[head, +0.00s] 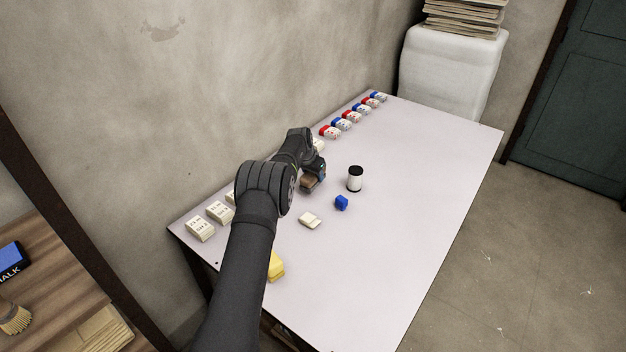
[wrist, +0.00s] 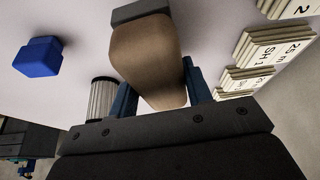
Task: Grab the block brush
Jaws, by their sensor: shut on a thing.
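The block brush (wrist: 150,55) is a brown wooden block with a dark grey strip along one end. In the wrist view it sits between the two blue fingers of my gripper (wrist: 160,88), which is shut on it. In the head view the brush (head: 308,182) shows as a small brown patch under my gripper (head: 314,184), over the middle of the table. My arm hides part of that area. I cannot tell whether the brush touches the table.
On the pale table (head: 400,240) stand a black-and-white cylinder (head: 355,179), a blue block (head: 341,202), a cream block (head: 309,220) and a yellow item (head: 276,266). White labelled stacks (head: 200,229) and red and blue pieces (head: 342,124) line the wall side. The right side is clear.

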